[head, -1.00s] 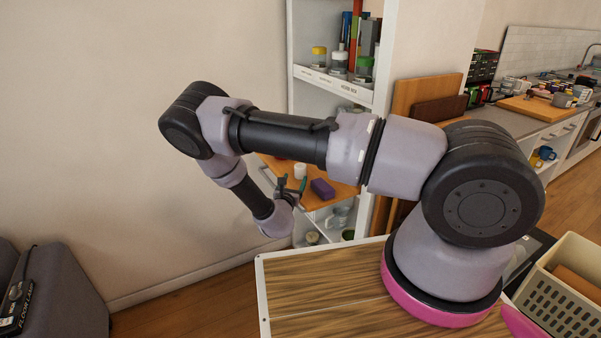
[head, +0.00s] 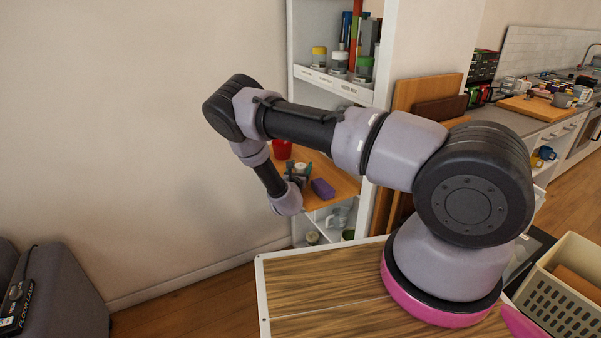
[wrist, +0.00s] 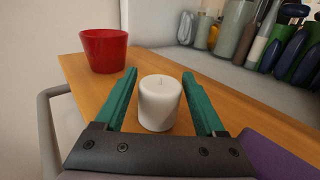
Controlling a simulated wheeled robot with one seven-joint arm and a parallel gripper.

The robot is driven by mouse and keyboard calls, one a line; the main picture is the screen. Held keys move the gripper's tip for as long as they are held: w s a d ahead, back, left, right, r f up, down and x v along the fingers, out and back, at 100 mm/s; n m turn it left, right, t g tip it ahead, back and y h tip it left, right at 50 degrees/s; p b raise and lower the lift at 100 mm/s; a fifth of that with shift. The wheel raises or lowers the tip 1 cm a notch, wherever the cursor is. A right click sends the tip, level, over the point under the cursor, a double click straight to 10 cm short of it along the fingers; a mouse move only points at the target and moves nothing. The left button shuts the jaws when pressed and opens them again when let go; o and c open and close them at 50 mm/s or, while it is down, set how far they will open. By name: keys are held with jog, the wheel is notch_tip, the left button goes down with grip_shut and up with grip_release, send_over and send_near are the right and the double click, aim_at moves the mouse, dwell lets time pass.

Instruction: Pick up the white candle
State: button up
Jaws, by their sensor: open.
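The white candle (wrist: 159,104) stands upright on a wooden shelf board (wrist: 85,80) in the wrist view. My gripper (wrist: 160,85) is open, with one green finger on each side of the candle. A gap shows between the candle and each finger, narrower on the left. In the head view my gripper (head: 299,174) is small at the shelf board, and the candle is mostly hidden there by my arm and gripper.
A red cup (wrist: 104,50) stands behind the candle to the left. A purple block (wrist: 275,158) lies close to the right finger; it also shows in the head view (head: 323,189). Bottles and blue-handled items (wrist: 245,30) stand at the back right.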

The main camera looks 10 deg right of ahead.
grip_shut()
jog(key=shift+r, duration=0.1)
